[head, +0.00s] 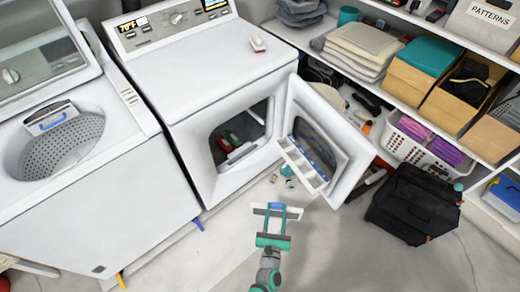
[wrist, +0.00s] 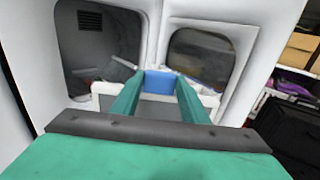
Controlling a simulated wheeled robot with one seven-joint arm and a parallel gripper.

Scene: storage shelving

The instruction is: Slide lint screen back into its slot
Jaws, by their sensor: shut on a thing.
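The lint screen is a white frame with a blue grip. In the wrist view the blue grip (wrist: 158,82) sits between my fingertips, with parts of the white frame showing on both sides. In the head view my gripper (head: 275,212) is shut on the lint screen (head: 259,210), low in front of the dryer (head: 215,85). The screen is apart from the dryer in that view. The dryer's front opening (head: 240,135) is uncovered, with a pale part at its lower lip. I cannot tell the slot for certain; my fingers hide part of the screen.
The open dryer door (head: 350,150) stands to the right, with a white divided piece (head: 300,163) on its inner side. A black case (head: 410,205) and a laundry basket (head: 420,150) are farther right. The washer (head: 90,200) is left. The floor around my gripper is mostly clear.

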